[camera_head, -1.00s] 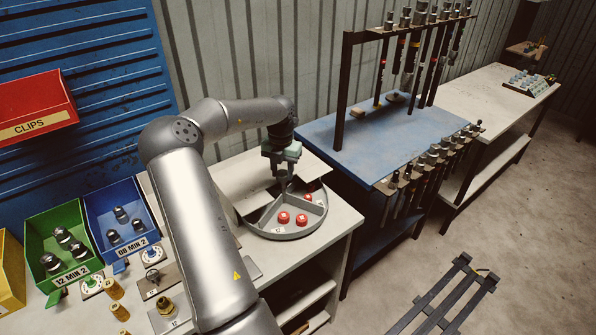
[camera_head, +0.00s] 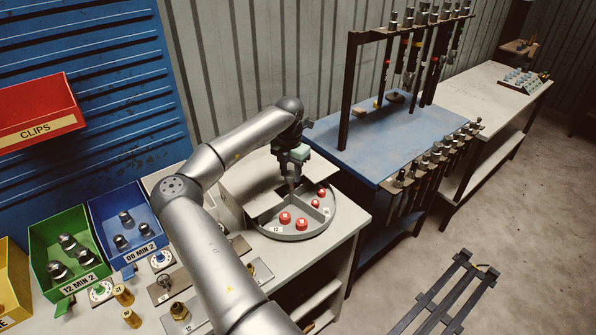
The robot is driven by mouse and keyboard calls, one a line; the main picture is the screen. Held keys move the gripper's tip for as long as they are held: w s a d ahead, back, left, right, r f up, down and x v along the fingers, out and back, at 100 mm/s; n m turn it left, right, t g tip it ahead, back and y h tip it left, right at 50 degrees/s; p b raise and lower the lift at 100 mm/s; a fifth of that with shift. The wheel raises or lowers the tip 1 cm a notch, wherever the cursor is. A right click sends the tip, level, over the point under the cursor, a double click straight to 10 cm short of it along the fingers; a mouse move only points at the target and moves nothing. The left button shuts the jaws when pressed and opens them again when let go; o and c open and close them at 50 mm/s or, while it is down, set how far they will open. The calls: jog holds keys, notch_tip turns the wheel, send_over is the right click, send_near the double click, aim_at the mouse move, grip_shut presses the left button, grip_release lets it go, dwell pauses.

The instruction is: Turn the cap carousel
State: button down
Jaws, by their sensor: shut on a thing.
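The cap carousel (camera_head: 303,236) is a round grey tray with dividing walls on the white bench. Several red caps lie in its visible front compartments, among them one red cap (camera_head: 285,218) near a "12" label. A flat grey cover (camera_head: 240,190) hides its back left part. My gripper (camera_head: 291,186) points down over the middle of the carousel. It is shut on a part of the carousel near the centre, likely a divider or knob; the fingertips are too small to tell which.
A blue bin (camera_head: 148,247) and a green bin (camera_head: 66,282) with dark fittings stand at the left. Brass fittings (camera_head: 180,311) and small dials sit on the bench in front.

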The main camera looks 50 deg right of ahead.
dwell(0.3)
jog(key=c, duration=0.9)
grip_release()
notch_tip(320, 180, up, 7)
jog(key=shift+f, duration=0.15)
jog(key=shift+r, duration=0.4)
